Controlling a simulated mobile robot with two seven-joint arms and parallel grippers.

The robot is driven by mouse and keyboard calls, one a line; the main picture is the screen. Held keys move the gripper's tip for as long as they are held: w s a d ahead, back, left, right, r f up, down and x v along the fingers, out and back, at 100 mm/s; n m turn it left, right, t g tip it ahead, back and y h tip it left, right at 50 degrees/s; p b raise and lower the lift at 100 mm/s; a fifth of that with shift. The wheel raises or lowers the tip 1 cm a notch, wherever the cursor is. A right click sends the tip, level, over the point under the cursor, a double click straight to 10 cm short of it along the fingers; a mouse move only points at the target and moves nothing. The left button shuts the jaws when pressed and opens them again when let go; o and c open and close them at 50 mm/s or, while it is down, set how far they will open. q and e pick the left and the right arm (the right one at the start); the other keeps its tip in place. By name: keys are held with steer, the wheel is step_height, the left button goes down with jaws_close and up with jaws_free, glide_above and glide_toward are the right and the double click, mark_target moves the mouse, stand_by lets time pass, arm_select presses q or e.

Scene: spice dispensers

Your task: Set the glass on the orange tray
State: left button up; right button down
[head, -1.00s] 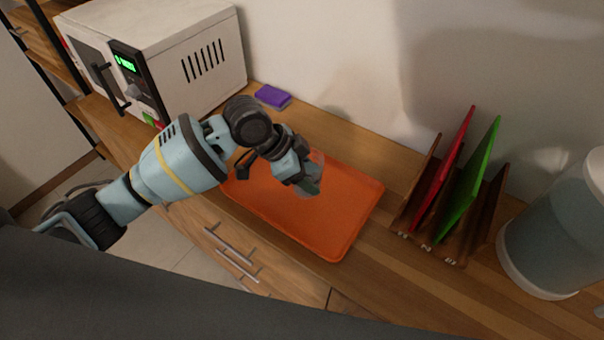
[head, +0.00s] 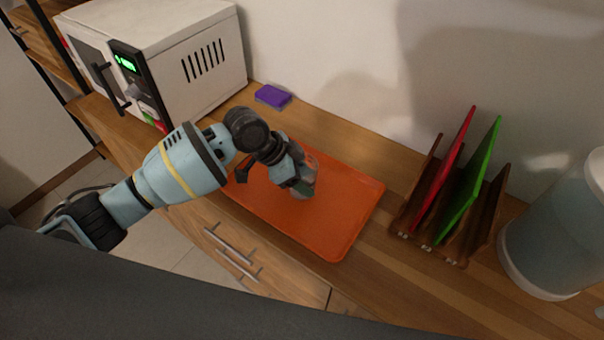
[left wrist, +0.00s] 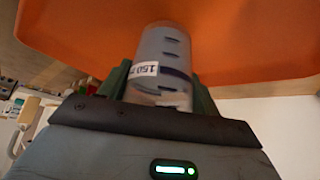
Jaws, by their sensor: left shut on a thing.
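The orange tray (head: 345,205) lies on the wooden counter; it also fills the top of the left wrist view (left wrist: 255,45). In the head view the glass (head: 308,168) is mostly hidden by the gripper. I cannot tell whether its base touches the tray. My right gripper is not in view.
A white microwave (head: 190,60) stands at the back left, with a purple sponge (head: 272,96) beside it. A wooden rack (head: 455,215) with red and green boards stands right of the tray. A large clear container (head: 555,235) is at the far right. The tray's right half is clear.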

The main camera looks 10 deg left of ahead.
arm_select(q)
steer(key=o, duration=1.3)
steer(key=shift+f, duration=0.1)
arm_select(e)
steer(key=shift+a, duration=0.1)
arm_select(q)
steer(key=shift+a+r, duration=0.15)
steer(key=shift+r, duration=0.35)
steer(key=v, duration=1.1)
steer(key=shift+s+a+p, duration=0.1)
steer(key=shift+p, duration=0.3)
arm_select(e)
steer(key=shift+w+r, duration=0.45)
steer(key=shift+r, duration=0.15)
